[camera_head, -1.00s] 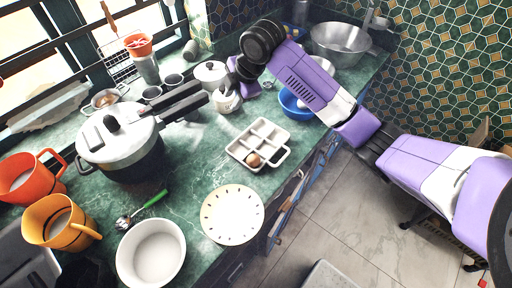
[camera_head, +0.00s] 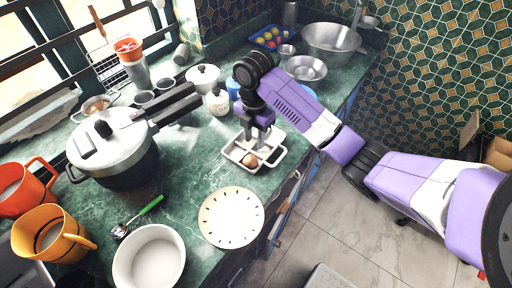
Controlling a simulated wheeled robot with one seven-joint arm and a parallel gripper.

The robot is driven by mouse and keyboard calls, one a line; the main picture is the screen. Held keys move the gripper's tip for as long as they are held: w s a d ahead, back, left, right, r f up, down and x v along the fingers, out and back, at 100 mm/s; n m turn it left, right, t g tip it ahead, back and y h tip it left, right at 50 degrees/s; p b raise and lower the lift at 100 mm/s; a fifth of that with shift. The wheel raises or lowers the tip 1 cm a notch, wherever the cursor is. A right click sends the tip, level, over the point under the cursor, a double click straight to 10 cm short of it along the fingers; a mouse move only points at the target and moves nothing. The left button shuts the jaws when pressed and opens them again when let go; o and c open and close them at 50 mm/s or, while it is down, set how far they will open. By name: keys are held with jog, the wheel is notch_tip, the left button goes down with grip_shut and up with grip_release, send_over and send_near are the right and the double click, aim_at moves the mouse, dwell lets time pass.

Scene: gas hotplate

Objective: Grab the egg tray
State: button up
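The egg tray (camera_head: 232,153) is a white, compartmented tray with a handle at its right side, on the green counter. One brown egg (camera_head: 250,160) lies in a front compartment. My gripper (camera_head: 258,136) points down over the back part of the tray, and its fingertips are at or just above the compartments. The gripper hides the tray's back part. I cannot tell whether the fingers touch the tray or how far apart they are.
A speckled plate (camera_head: 231,216) and a white bowl (camera_head: 149,258) stand in front of the tray. A pressure cooker (camera_head: 112,150) is to the left, its long handles reaching toward a white jar (camera_head: 217,102). Metal bowls (camera_head: 331,42) stand behind. The counter's front edge (camera_head: 272,205) is close by.

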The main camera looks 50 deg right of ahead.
jog(key=shift+f, duration=0.75)
grip_shut()
dwell(0.9)
